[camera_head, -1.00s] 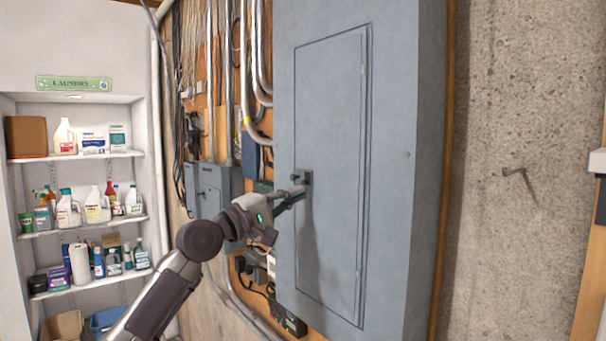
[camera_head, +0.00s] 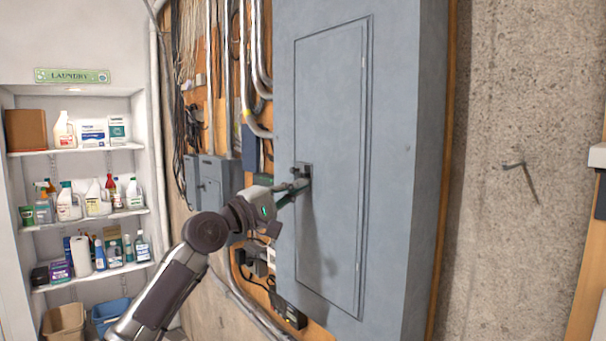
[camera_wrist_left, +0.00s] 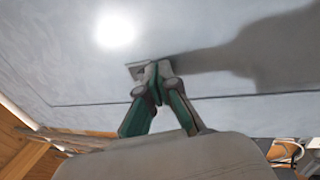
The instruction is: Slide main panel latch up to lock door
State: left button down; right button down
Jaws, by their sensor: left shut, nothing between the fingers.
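The main panel (camera_head: 340,120) is a tall grey metal box with a shut, flush door. Its small dark latch (camera_head: 304,168) sits at the door's left edge, about mid-height. My left gripper (camera_head: 304,183) reaches in from the lower left, its closed fingertips at the lower part of the latch. In the left wrist view the green and grey fingers (camera_wrist_left: 153,70) meet at the tips beside the latch plate (camera_wrist_left: 134,70), with nothing seen between them. The fingertips partly hide the latch, and I cannot tell firm contact. My right gripper is not in view.
A smaller grey box (camera_head: 212,185), conduits and cables are left of the panel. Shelves (camera_head: 90,221) of laundry bottles stand at the far left. A bare concrete wall (camera_head: 510,230) lies to the right.

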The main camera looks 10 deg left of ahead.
pick_arm(q)
jog(key=shift+r+p, duration=0.7)
jog(key=shift+r, duration=0.05)
dwell(0.8)
jog(key=shift+f, duration=0.25)
dwell(0.4)
jog(key=shift+s+a, duration=0.3)
jog(key=s+a, duration=0.3)
jog(key=s, duration=0.2)
jog(key=shift+a+b, duration=0.3)
jog(key=shift+a, duration=0.1)
